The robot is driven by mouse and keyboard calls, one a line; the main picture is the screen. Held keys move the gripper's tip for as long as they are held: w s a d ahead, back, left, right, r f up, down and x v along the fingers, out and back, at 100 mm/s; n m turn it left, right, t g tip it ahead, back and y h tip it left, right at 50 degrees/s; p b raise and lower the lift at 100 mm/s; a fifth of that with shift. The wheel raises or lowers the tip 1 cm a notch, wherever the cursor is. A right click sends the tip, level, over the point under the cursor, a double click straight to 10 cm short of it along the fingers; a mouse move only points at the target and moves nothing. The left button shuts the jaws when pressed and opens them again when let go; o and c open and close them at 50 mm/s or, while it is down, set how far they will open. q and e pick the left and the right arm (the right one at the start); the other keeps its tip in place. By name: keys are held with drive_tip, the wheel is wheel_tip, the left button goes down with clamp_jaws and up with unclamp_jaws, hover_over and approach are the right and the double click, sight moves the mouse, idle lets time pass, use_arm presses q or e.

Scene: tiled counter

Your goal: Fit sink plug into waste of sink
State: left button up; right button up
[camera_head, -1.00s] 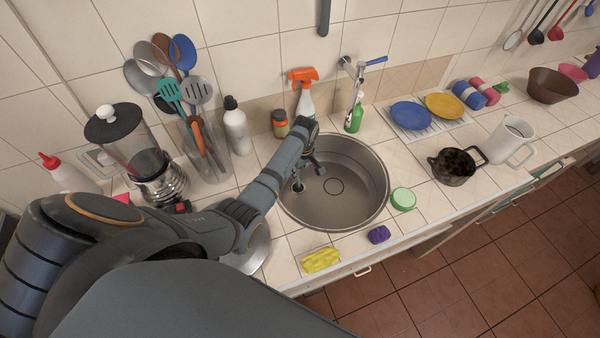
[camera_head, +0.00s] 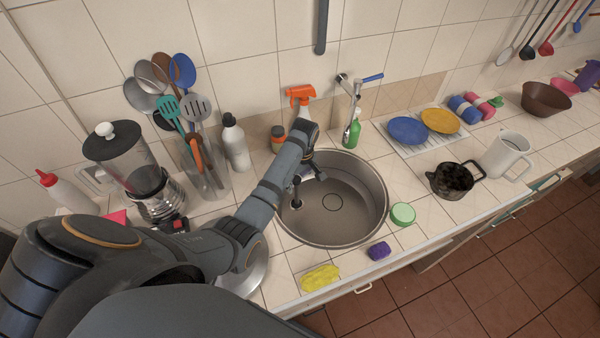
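The round steel sink (camera_head: 365,215) is set into the tiled counter. Its waste (camera_head: 332,202) shows as a dark ring in the basin floor, with nothing over it. My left gripper (camera_head: 307,180) points down over the left back part of the basin, left of and behind the waste in the picture. A dark upright piece with a wider lower end (camera_head: 296,193) shows below it; I cannot tell whether this is the sink plug or a finger. My own wrist hides much of the fingers. I cannot make out a plug for certain elsewhere. My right gripper is out of view.
The tap (camera_head: 350,95), an orange-topped spray bottle (camera_head: 300,95) and a green bottle (camera_head: 353,130) stand behind the sink. A green round tub (camera_head: 403,214), purple sponge (camera_head: 379,251) and yellow sponge (camera_head: 320,278) lie along the front. A black pot (camera_head: 452,180) stands right.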

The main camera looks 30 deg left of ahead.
use_arm(q)
drive_tip(key=r, duration=0.7)
drive_tip(key=shift+d+r+b, duration=0.1)
drive_tip(key=shift+d+b, duration=0.1)
drive_tip(key=shift+b, duration=0.15)
